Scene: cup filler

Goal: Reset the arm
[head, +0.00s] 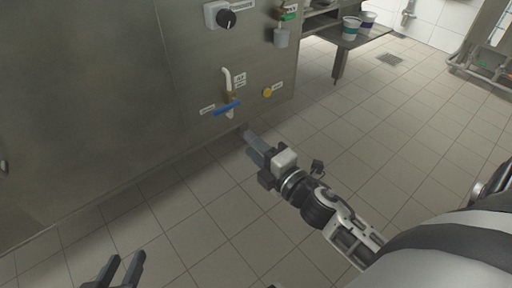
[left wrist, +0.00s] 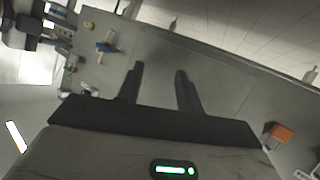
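My left gripper (head: 116,270) is at the bottom left of the head view, over the tiled floor. In the left wrist view its two fingers (left wrist: 160,84) stand apart with nothing between them, so it is open and empty. My right gripper (head: 248,136) is at the middle of the head view. Its tip is in front of the lower edge of the steel panel, below the blue-handled valve. Its fingers overlap from this angle, so I cannot tell whether it is open. I see no object held in it.
The steel panel (head: 90,90) carries a blue-handled tap (head: 227,108), a yellow button (head: 267,92), a black knob (head: 227,18) and a green-marked valve (head: 289,16). Two cups, one nearer (head: 350,28) and one farther (head: 368,20), stand on a shelf at the back right. The tiled floor is open.

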